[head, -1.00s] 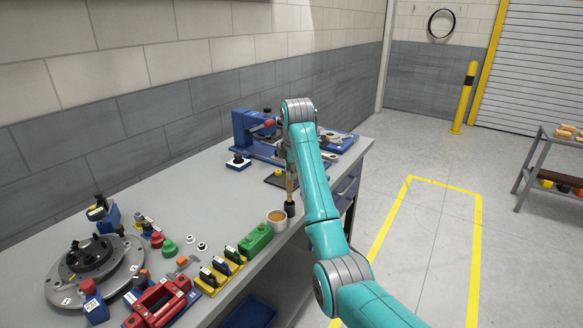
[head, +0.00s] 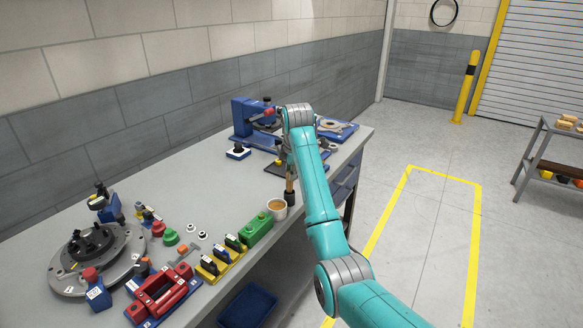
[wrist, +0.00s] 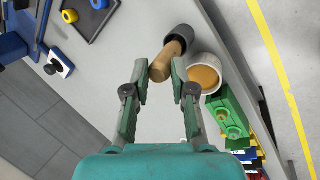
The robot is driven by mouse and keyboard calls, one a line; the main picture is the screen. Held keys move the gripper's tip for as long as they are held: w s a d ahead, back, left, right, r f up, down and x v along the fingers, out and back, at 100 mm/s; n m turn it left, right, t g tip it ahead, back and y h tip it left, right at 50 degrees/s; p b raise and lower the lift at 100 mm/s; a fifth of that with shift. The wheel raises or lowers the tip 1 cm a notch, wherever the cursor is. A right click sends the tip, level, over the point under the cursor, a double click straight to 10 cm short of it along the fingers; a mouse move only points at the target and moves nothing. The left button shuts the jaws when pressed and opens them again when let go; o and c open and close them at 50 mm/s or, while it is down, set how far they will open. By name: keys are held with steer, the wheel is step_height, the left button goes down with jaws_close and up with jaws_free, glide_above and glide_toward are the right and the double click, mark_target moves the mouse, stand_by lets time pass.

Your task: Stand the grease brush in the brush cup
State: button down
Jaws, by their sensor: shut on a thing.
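The grease brush has a tan wooden handle (wrist: 168,62) and a dark grey lower end (head: 290,199). My gripper (wrist: 159,70) is shut on the handle. The brush hangs with its dark end down, roughly upright in the head view. The brush cup (head: 277,208) is a pale round cup with a tan-brown inside; it also shows in the wrist view (wrist: 216,64). The brush is beside the cup, outside it, on its right in the head view. I cannot tell whether the dark end touches the bench.
A green block (head: 257,229) stands close to the cup, with a yellow rack (head: 219,264) beyond it. A dark tray (wrist: 88,14) and blue fixture (head: 249,122) are farther along the bench (head: 205,205). The bench's edge runs close to the cup.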

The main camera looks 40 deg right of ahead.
steer(key=shift+f, duration=0.2)
steer(key=c, duration=0.9)
jaws_free()
steer(key=shift+r, duration=0.1)
steer(key=shift+r, duration=4.45)
